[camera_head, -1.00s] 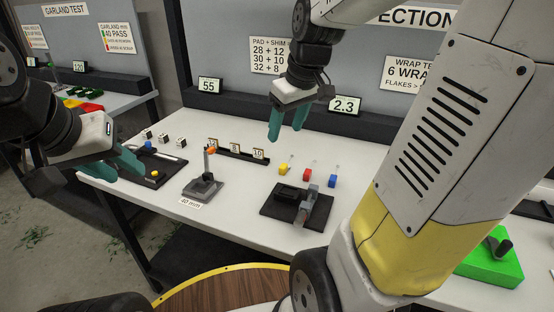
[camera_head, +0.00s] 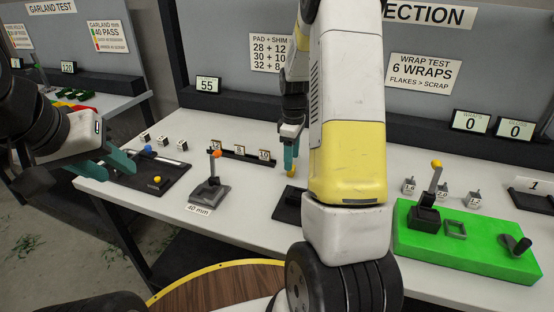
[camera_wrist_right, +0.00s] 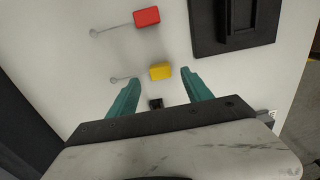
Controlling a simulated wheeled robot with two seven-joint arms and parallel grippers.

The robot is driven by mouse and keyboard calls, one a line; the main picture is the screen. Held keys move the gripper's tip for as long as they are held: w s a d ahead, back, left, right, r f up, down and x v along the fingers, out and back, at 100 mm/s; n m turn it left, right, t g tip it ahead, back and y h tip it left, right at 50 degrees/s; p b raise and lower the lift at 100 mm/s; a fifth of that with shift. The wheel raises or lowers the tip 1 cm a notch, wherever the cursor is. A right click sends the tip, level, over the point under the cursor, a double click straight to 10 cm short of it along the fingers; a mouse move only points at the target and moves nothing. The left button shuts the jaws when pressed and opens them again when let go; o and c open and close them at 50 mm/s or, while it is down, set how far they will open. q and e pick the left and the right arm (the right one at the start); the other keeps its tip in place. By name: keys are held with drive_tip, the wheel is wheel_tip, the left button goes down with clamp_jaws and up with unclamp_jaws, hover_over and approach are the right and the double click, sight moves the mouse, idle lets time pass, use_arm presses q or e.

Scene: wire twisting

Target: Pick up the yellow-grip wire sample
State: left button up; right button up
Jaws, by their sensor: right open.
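The yellow-grip wire sample (camera_wrist_right: 160,71) lies on the white table in the right wrist view, its thin wire running left to a small loop. My right gripper (camera_wrist_right: 160,79) is open, with one finger on each side of the yellow grip's near end. I cannot tell its height over the grip. In the head view the right gripper (camera_head: 289,157) points down at the table, and my forearm hides much of the area beside it. My left gripper (camera_head: 112,166) is open and empty near the dark board at the left.
A red-grip wire sample (camera_wrist_right: 147,17) lies beyond the yellow one. A dark fixture (camera_wrist_right: 232,24) is to its right. A grey stand (camera_head: 210,191) and a green base (camera_head: 465,243) are on the table.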

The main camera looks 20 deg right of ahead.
drive_tip(key=shift+f, duration=1.5)
clamp_jaws()
drive_tip(key=shift+r, duration=0.1)
